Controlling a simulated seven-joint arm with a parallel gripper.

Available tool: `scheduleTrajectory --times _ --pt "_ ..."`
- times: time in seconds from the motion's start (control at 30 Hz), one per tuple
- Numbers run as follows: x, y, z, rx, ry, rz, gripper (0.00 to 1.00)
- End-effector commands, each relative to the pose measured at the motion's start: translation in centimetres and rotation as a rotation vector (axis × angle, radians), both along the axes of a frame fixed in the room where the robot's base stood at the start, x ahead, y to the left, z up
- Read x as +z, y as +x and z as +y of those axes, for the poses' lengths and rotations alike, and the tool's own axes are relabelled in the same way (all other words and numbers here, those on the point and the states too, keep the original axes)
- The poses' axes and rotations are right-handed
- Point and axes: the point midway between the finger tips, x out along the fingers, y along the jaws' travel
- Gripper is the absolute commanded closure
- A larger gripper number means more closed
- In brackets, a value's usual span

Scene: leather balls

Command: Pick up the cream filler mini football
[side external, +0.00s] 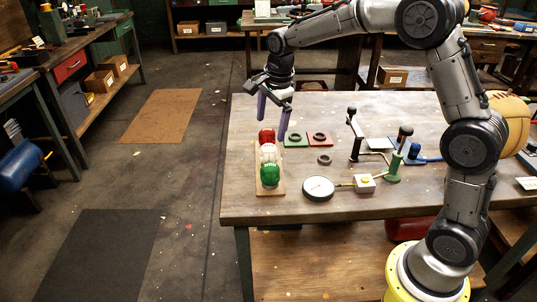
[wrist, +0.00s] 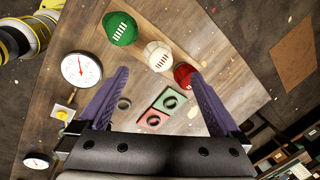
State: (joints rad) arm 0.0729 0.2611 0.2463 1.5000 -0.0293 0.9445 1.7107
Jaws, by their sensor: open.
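The cream mini football (side external: 268,153) with dark lacing sits in the middle of a row on a small wooden board (side external: 271,191), between a red ball (side external: 266,135) and a green ball (side external: 270,174). In the wrist view the cream ball (wrist: 158,56) lies ahead between the fingertips. The red ball (wrist: 184,75) is partly hidden by the right finger, and the green ball (wrist: 120,29) is at upper left. My gripper (side external: 273,133), with purple fingers, is open and empty above the row's red end. It also shows in the wrist view (wrist: 158,72).
Red and green square pads with dark rings (side external: 307,139) lie right of the row, with a loose ring (side external: 325,159) nearby. A round dial gauge (side external: 318,188) and a yellow-topped box (side external: 364,183) stand front right. A lever fixture (side external: 393,165) rises farther right.

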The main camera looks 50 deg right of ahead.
Motion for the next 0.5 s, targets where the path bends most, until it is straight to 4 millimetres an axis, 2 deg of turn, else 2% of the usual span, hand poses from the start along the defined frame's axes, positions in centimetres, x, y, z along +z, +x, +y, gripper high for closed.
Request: scheduleTrajectory --times 0.23,0.5 --pt "-4.7 0.7 -0.2 0.001 0.0 0.004 0.0" --pt "-7.0 1.2 -0.3 0.001 0.0 0.0 0.0"
